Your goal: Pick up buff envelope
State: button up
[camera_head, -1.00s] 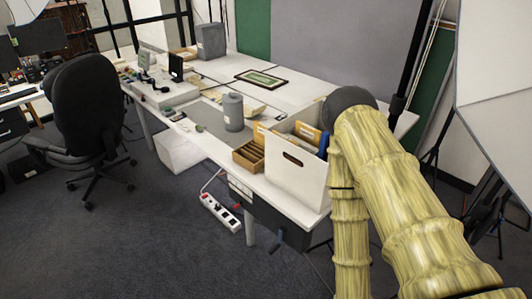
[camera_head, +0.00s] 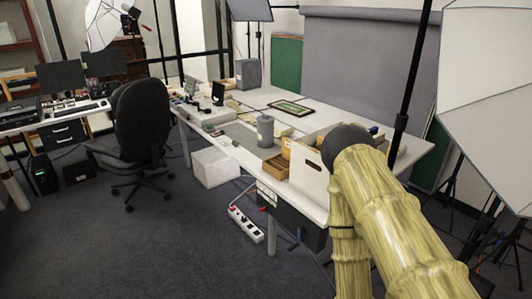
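A white box (camera_head: 308,177) with an oval hand slot stands at the near right end of the long white table. Buff paper edges (camera_head: 286,149) show beside and behind its front panel. I cannot tell which of them, if any, is the buff envelope. My bamboo-textured arm crosses the right side of the view, and its dark rounded joint covers the box's right part. My gripper is not in view.
The white table (camera_head: 330,118) holds a brown wooden tray (camera_head: 277,166), a grey canister (camera_head: 265,131) and a framed picture (camera_head: 291,107). A black chair (camera_head: 140,120), white bin (camera_head: 214,166) and power strip (camera_head: 245,224) stand off its left side. Light stands are at right. The floor at front left is clear.

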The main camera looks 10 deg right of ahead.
aim_at(286, 142)
jog(key=u, duration=0.75)
jog(key=i, duration=2.15)
jog(key=z, duration=0.7)
